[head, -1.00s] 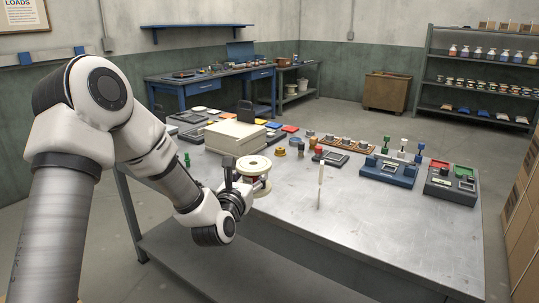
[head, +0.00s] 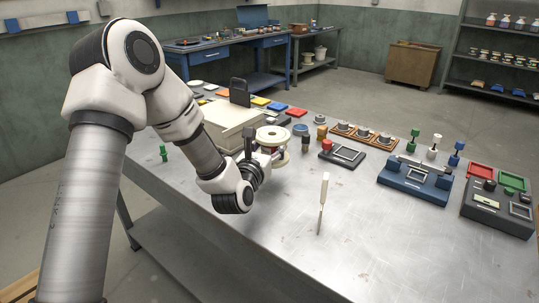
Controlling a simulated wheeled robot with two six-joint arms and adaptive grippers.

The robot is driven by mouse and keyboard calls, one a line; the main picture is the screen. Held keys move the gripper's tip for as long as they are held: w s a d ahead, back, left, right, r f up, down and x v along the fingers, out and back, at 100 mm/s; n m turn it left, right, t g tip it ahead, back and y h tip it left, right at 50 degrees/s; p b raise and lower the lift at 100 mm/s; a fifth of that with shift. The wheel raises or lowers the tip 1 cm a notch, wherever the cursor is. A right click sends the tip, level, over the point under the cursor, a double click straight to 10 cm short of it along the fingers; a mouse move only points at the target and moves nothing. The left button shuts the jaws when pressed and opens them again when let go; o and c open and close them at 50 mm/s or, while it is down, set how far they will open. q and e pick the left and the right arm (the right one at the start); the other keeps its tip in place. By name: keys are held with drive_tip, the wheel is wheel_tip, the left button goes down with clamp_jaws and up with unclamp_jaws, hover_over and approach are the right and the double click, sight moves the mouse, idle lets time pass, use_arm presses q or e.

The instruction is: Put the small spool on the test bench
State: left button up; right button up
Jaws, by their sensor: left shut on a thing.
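My left gripper (head: 262,160) is shut on a spool with pale cream flanges (head: 272,134) and reddish copper winding between them. The spool is held roughly upright, over the left part of the steel-topped table (head: 290,240). The fingers partly hide its lower half, and I cannot tell its exact height above the table. A blue workbench (head: 225,62) stands at the back against the wall. I cannot tell from the picture which table is the test bench. My right gripper is not in view.
A beige box (head: 228,120) sits just behind the spool. A blue fixture (head: 414,180) and a dark fixture (head: 497,207) are at the right. The table's front middle is clear.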

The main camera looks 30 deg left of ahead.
use_arm(q)
drive_tip(key=f, duration=0.6)
drive_tip(key=shift+w+a, duration=0.15)
drive_tip(key=shift+w, duration=0.1)
drive_tip(key=shift+s+r, duration=0.1)
drive_tip(key=shift+f+b, duration=0.2)
drive_tip(key=shift+b, duration=0.1)
drive_tip(key=o, duration=1.4)
drive_tip(key=shift+o, duration=0.2)
